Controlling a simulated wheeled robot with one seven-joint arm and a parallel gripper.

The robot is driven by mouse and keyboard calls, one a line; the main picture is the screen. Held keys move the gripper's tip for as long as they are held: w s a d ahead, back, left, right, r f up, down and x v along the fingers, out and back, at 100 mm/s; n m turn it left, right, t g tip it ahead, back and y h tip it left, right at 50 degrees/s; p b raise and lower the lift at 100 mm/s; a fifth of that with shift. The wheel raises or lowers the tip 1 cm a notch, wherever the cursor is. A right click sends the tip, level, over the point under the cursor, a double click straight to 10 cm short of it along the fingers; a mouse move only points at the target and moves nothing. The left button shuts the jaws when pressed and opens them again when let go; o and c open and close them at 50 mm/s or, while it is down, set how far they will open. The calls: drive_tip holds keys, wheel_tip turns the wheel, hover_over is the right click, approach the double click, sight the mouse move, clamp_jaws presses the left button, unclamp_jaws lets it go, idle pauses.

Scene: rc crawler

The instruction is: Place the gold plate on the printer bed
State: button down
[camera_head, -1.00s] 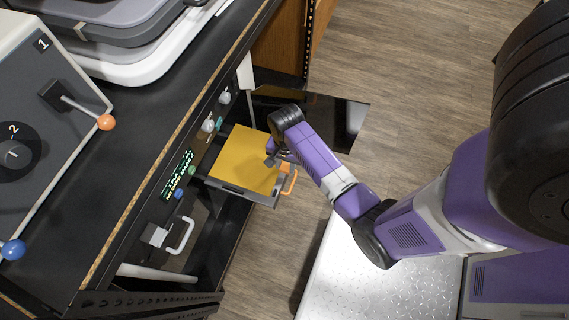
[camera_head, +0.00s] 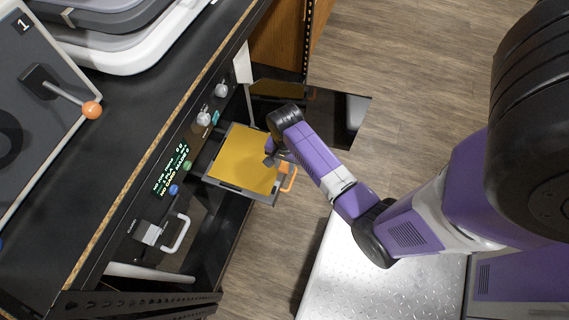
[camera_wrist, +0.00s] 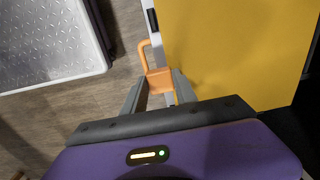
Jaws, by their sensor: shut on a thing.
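The gold plate (camera_head: 243,160) lies flat over the grey printer bed (camera_head: 236,188), whose dark rim shows along the left and front edges. I cannot tell whether the plate touches the bed. The gold plate (camera_wrist: 235,45) fills the right of the wrist view. The contact itself is partly hidden. An orange handle (camera_head: 289,180) juts from the bed's right side; in the wrist view orange (camera_wrist: 146,56) shows beside and between the fingers.
The black counter (camera_head: 110,120) with a grey machine (camera_head: 45,75) and trays (camera_head: 135,25) stands at left. The printer's panel with knobs (camera_head: 204,117) and buttons is just left of the bed. A door with a white handle (camera_head: 178,234) sits below. Wood floor lies right.

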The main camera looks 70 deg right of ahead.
drive_tip(key=shift+f, duration=0.1)
drive_tip(key=c, duration=0.9)
unclamp_jaws()
wheel_tip(320, 180, up, 8)
drive_tip(key=shift+f+p, duration=0.1)
drive_tip(key=shift+p, duration=0.95)
